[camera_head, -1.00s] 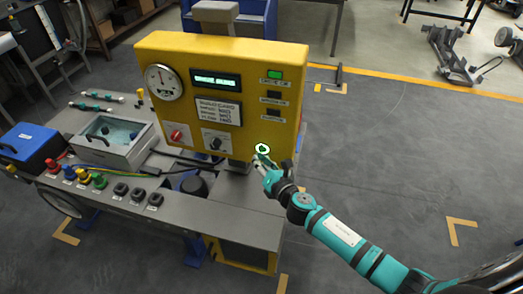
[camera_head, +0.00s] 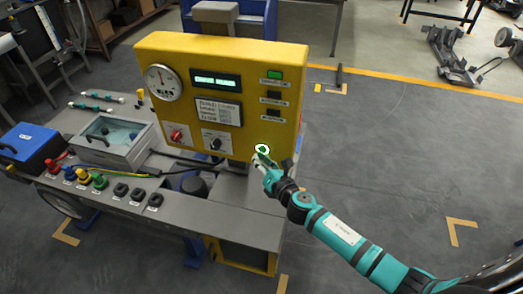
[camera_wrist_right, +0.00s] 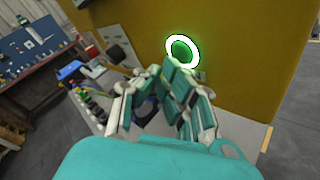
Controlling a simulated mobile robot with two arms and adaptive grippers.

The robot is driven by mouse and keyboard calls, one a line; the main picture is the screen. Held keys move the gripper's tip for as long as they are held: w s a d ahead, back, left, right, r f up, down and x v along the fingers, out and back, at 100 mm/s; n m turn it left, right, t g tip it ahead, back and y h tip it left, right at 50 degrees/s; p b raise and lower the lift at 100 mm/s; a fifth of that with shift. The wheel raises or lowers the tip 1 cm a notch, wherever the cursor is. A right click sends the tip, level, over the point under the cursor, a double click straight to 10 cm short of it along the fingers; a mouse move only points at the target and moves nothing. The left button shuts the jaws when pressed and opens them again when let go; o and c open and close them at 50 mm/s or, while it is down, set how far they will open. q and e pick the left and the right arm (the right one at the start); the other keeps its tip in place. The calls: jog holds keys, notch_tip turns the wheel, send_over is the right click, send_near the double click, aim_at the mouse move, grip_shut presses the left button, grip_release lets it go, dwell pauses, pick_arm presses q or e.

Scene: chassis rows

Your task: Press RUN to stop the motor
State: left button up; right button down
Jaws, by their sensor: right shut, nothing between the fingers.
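The yellow control panel (camera_head: 220,75) stands upright on the grey bench. The RUN button, a green button with a lit white ring (camera_head: 262,149), is low on its right side; it also shows in the right wrist view (camera_wrist_right: 183,50). My right gripper (camera_head: 262,160) is shut and empty, its fingertips just below the button and partly over its lower edge in the head view. In the wrist view the fingers (camera_wrist_right: 168,85) point toward the panel just below the ring. Whether they touch the button cannot be told. My left gripper is not in view.
The panel also carries a dial gauge (camera_head: 163,82), a green display (camera_head: 215,79), a red knob (camera_head: 175,134), a black knob (camera_head: 215,143) and a lit green lamp (camera_head: 274,74). A clear-lidded tray (camera_head: 111,137) and coloured plugs stand left on the bench.

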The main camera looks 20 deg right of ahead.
jog(key=shift+w+d, duration=0.1)
jog(key=shift+w, duration=0.05)
dwell(0.4)
jog(key=shift+w+d, duration=0.15)
jog(key=shift+w, duration=0.1)
jog(key=shift+s, duration=0.15)
jog(key=shift+s+a, duration=0.25)
dwell(0.4)
jog(key=s+a, duration=0.3)
jog(key=s, duration=0.2)
jog(key=shift+a, duration=0.2)
